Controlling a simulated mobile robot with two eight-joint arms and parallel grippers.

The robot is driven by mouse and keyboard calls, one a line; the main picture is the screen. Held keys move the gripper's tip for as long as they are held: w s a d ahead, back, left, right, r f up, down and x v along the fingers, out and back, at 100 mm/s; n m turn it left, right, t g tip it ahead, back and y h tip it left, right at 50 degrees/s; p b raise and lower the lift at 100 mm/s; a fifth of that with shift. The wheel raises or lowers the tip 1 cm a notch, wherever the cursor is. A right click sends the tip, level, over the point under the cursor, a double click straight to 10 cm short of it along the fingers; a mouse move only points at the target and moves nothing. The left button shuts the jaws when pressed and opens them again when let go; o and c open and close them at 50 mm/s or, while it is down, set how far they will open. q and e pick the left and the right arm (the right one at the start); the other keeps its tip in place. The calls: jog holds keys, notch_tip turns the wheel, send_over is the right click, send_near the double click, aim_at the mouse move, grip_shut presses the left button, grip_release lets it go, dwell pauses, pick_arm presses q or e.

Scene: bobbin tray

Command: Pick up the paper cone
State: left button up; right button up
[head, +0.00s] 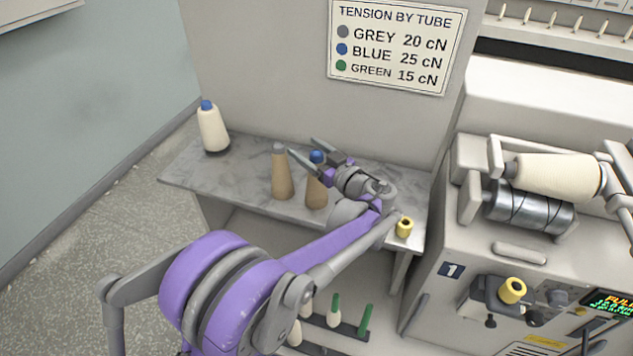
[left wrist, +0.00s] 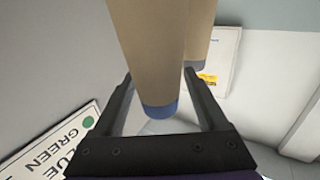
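Two brown paper cones stand upright on the grey shelf (head: 240,172). The left cone (head: 281,178) has a grey tip, and the right cone (head: 316,192) has a blue tip. My left gripper (head: 301,145) is open at the top of the blue-tipped cone. In the left wrist view the blue-tipped cone (left wrist: 163,50) lies between the open fingers, with gaps on both sides. The grey-tipped cone (left wrist: 198,38) shows behind it, beside the right-hand finger. The gripper partly hides the blue tip in the head view. My right gripper is not in view.
A cream yarn cone (head: 212,130) with a blue tip stands at the shelf's left end. A small yellow bobbin (head: 404,227) is at the right end, near my arm. A tension sign (head: 396,45) hangs on the panel behind. The winding machine (head: 480,240) stands right.

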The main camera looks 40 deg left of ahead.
pick_arm(q)
grip_shut()
dwell(0.4)
